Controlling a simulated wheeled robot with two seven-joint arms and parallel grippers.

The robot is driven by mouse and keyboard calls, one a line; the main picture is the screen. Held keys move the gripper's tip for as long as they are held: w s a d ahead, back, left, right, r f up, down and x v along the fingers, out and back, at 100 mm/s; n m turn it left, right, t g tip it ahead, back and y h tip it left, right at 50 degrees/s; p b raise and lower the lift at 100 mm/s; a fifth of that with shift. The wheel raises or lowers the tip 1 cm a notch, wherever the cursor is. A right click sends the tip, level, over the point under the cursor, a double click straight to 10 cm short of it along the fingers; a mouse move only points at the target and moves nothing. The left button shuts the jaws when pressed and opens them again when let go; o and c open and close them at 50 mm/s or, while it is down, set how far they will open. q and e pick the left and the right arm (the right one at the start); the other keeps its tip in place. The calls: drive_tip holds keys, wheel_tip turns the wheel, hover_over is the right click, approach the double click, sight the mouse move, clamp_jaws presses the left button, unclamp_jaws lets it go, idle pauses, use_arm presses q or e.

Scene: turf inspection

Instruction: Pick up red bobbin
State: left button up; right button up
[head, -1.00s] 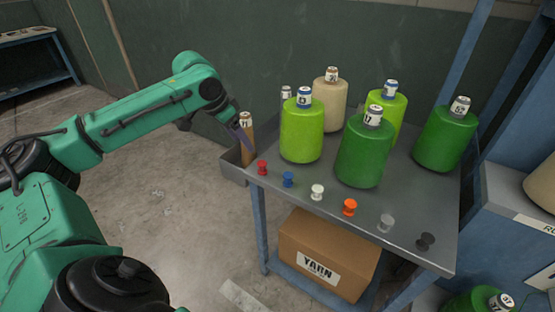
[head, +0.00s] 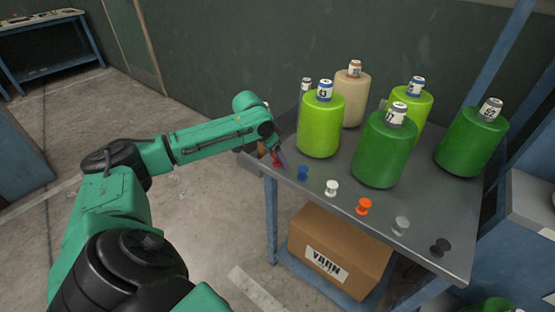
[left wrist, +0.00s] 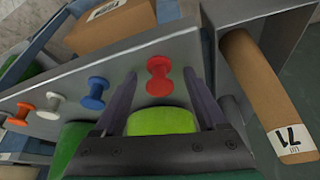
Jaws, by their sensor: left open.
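The red bobbin (left wrist: 158,78) stands on the metal table near its front left corner. In the left wrist view it shows whole between and beyond the two fingers of my left gripper (left wrist: 160,95). In the head view only a bit of the red bobbin (head: 277,162) shows, partly covered by my left gripper (head: 281,158). The gripper is open and empty, with its fingers apart and nothing between them touching. My right gripper is in neither view.
A blue bobbin (head: 302,173), a white bobbin (head: 331,187) and an orange bobbin (head: 364,206) line the front edge, with grey and black ones further right. Green yarn cones (head: 381,150) stand behind.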

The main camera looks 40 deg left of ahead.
use_arm(q)
clamp_jaws()
drive_tip(key=shift+r, duration=0.1)
